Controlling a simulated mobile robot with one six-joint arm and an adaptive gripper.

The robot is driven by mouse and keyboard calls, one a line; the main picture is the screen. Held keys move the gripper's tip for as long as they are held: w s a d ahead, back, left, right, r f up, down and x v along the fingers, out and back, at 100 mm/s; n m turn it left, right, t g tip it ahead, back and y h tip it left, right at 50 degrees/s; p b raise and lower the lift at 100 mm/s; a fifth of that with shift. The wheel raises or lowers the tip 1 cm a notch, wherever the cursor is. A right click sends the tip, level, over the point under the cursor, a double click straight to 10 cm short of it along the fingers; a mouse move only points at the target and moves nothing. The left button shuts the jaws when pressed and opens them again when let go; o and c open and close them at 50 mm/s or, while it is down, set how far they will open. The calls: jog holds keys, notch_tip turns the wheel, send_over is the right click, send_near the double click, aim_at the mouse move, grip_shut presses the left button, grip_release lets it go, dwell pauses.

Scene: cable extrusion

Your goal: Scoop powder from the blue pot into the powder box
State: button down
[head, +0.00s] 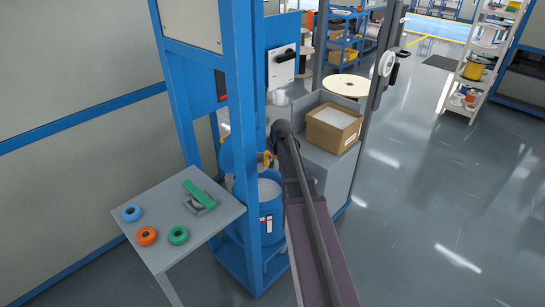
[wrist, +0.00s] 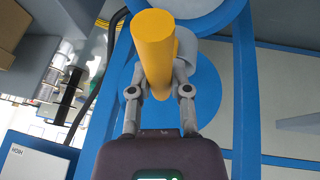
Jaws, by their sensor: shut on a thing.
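The blue pot (head: 272,222) stands low inside the blue frame, open at the top, with white powder (head: 269,189) in it. A frame post hides its left part. The powder box (head: 330,138), an open cardboard box with white content, sits on a grey cabinet to the pot's upper right. My gripper (wrist: 158,92) is shut on the yellow handle (wrist: 154,45) of a scoop with a pale grey cup (wrist: 187,52). In the head view a little yellow (head: 266,158) of it shows above the pot, mostly hidden by the post and my arm. I cannot tell whether the cup holds powder.
A blue frame post (head: 243,130) stands close to my gripper. A grey side table (head: 180,225) holds blue, orange and green rolls and a green-handled tool. A blue round lid-like part (head: 227,153) is left of the post. Open floor lies to the right.

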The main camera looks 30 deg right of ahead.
jog(key=shift+f, duration=0.15)
notch_tip(320, 180, down, 13)
jog(key=b, duration=1.3)
jog(key=shift+f, duration=0.15)
jog(key=shift+f+b, duration=0.25)
jog(key=shift+b, duration=0.3)
jog(key=shift+f, duration=0.25)
dwell(0.4)
jog(key=shift+f+b, duration=0.35)
jog(key=shift+b, duration=0.2)
jog(key=shift+f, duration=0.15)
dwell(0.3)
